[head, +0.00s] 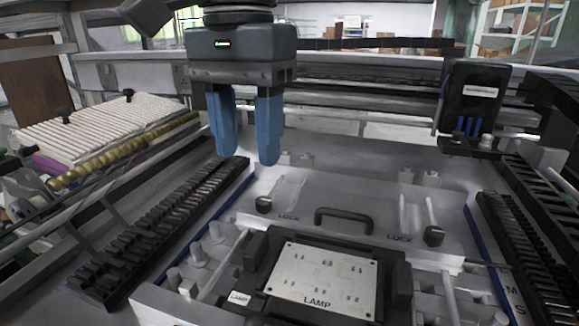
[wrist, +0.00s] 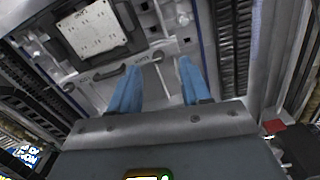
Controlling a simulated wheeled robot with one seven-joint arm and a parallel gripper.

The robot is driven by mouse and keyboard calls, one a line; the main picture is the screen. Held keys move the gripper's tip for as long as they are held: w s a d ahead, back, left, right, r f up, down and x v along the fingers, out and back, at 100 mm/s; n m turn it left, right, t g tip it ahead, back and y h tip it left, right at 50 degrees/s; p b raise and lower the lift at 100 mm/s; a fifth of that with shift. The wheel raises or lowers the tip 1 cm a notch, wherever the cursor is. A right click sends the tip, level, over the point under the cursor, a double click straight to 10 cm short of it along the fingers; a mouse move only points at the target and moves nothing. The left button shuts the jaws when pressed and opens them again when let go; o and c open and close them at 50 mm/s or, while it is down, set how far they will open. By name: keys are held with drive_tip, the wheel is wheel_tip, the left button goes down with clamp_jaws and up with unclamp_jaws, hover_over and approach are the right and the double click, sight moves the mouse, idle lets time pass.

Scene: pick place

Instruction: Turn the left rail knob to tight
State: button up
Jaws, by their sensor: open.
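The left rail knob (head: 263,204) is a small black knob at the left "LOCK" mark on the grey fixture. In the wrist view the same knob (wrist: 158,56) shows small, just beyond the gap between the fingertips. My gripper (head: 247,157) has two blue fingers, spread apart with nothing between them. It hangs pointing down, above and slightly left of the knob, apart from it. In the wrist view my gripper (wrist: 158,64) is also open. I cannot read the knob's setting.
A second black knob (head: 433,236) sits at the right "LOCK" mark. A black handle (head: 344,220) stands between the knobs. A plate marked "LAMP" (head: 322,279) lies in front. Black toothed strips (head: 158,232) flank the fixture. A dark unit (head: 472,95) stands at the back right.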

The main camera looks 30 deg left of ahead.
sight(263, 199)
drive_tip(key=shift+w+d+r, duration=0.1)
drive_tip(key=shift+w+d, duration=0.05)
drive_tip(key=shift+w, duration=0.6)
wheel_tip(263, 199, down, 7)
drive_tip(key=shift+d+f+b, duration=0.1)
drive_tip(key=shift+f+b, duration=0.1)
drive_tip(key=shift+b, duration=0.25)
drive_tip(key=shift+c, duration=0.5)
clamp_jaws()
